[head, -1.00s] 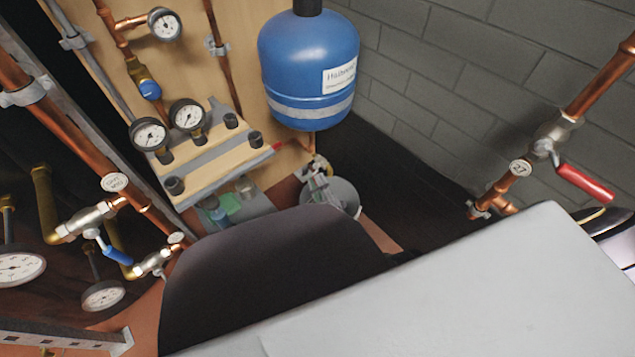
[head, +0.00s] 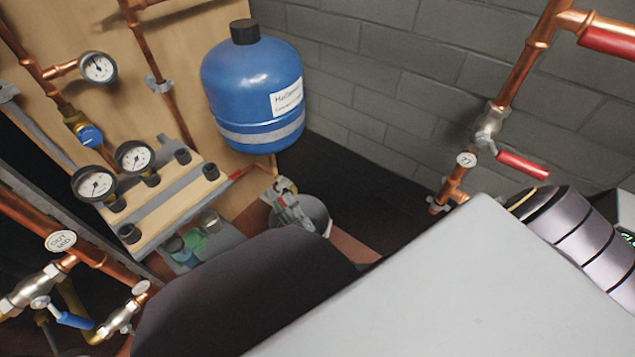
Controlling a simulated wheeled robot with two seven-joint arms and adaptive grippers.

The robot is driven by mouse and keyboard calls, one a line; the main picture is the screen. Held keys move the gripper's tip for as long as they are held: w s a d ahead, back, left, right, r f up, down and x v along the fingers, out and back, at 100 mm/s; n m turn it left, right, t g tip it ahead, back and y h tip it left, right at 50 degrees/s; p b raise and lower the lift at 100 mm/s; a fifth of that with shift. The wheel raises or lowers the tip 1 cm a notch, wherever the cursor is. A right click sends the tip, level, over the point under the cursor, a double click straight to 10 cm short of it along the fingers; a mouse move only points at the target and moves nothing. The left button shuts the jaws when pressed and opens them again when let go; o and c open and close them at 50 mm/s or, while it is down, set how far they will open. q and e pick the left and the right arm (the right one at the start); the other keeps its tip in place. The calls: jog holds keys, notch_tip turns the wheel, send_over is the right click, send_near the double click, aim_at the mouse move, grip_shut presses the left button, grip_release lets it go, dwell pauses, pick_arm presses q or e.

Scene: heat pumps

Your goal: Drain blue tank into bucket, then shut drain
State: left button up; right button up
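The blue tank (head: 252,95) with a white label hangs at the wooden wall panel, upper middle of the head view. A copper pipe (head: 273,162) runs down from its underside. A grey bucket (head: 317,212) stands on the floor below, partly hidden. My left gripper is not in view.
Gauges (head: 95,184) and a wooden shelf (head: 165,205) are left of the tank. Copper pipes with a blue-handled valve (head: 72,319) are at lower left. A red-handled valve (head: 522,165) is at right by the grey block wall (head: 400,80). Dark floor lies right of the bucket.

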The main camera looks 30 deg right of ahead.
jog(key=shift+s+d+r+n+g+y, duration=0.15)
jog(key=shift+s+r+n+g, duration=0.1)
jog(key=shift+g, duration=0.35)
jog(key=shift+s+a+r+n+g+y, duration=0.15)
jog(key=shift+r+n+g, duration=0.1)
jog(key=shift+g, duration=0.35)
dwell(0.4)
